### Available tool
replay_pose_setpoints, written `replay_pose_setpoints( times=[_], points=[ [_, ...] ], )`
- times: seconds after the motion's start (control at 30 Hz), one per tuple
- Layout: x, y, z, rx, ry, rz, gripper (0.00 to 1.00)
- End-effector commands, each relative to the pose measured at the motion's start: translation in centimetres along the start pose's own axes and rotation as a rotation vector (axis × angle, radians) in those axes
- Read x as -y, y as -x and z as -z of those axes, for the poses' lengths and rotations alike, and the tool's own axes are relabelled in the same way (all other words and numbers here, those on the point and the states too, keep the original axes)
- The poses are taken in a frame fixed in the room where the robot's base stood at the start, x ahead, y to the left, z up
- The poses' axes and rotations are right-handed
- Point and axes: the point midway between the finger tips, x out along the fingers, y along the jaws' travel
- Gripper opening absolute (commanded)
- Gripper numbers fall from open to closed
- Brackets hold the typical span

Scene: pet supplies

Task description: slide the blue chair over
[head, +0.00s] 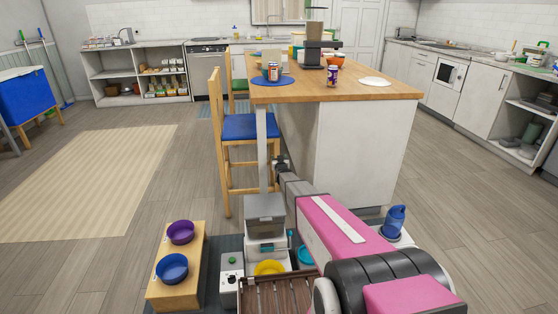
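The blue chair (239,127) is a tall wooden chair with a blue seat. It stands upright on the floor at the left end of the wood-topped island (345,91). Its slatted back is on the left, and its right side is close to a white island leg. My pink and grey arm reaches forward from the lower right. My gripper (280,160) is small and dark at its far end, just right of the chair in the picture. I cannot tell whether it touches the chair or whether its fingers are open.
Another wooden chair with a green seat (240,86) stands behind. A low wooden stand (188,268) with purple and blue bowls is at the front left. A grey feeder (265,212) stands before the chair. Open floor and a beige rug (90,178) lie left.

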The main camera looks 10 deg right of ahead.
Motion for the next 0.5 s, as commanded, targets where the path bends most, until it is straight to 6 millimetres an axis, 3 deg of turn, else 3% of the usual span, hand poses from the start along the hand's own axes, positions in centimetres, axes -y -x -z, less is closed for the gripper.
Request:
replay_pose_setpoints(
  times=[0.27, 0.5],
  points=[
    [0.0, -1.3, -0.1, 0.001, 0.000, 0.000, 0.66],
    [0.0, -4.6, -0.2, 0.001, 0.000, 0.000, 0.66]
  ],
)
